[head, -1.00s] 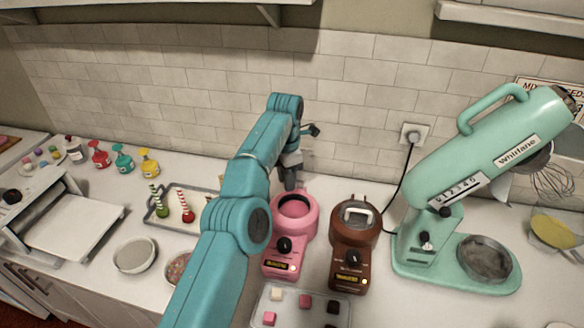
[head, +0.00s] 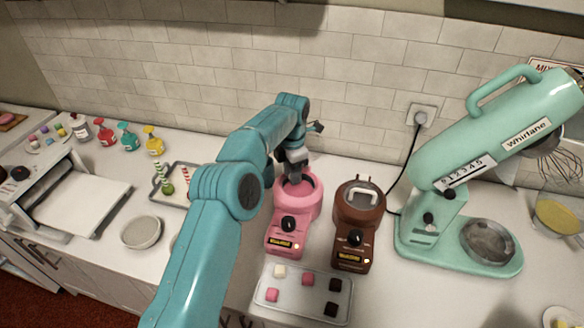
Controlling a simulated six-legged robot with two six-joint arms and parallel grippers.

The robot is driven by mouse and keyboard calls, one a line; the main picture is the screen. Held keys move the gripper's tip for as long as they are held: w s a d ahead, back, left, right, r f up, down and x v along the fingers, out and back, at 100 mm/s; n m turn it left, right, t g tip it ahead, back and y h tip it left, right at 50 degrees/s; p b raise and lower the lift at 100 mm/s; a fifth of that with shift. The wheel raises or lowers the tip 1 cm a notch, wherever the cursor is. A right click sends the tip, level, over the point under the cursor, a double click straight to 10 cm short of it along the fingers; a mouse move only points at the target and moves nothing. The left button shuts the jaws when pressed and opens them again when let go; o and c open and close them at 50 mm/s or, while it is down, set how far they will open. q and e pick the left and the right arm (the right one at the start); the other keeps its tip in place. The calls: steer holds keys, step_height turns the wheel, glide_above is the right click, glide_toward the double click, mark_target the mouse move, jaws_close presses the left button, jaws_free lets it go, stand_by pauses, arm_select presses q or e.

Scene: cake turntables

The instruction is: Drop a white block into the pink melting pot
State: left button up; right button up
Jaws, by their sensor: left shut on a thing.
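The pink melting pot (head: 297,208) stands on the counter, its round opening facing up. My left gripper (head: 294,179) points down over the back of the opening. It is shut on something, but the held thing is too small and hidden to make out. A white block (head: 280,271) lies on the clear tray (head: 290,306) in front of the pot, at the tray's back left. My right gripper is not in view.
A brown melting pot (head: 358,216) stands right of the pink one. Pink blocks (head: 308,278) and dark blocks (head: 335,285) share the tray. A mint mixer (head: 470,200) stands at right. A baking tray (head: 172,180) with striped sticks lies at left.

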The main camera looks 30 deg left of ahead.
arm_select(q)
steer(key=shift+d, duration=0.1)
steer(key=o, duration=0.8)
steer(key=shift+w, duration=0.1)
steer(key=shift+o, duration=1.4)
steer(key=shift+f, duration=0.1)
steer(key=shift+r, duration=0.2)
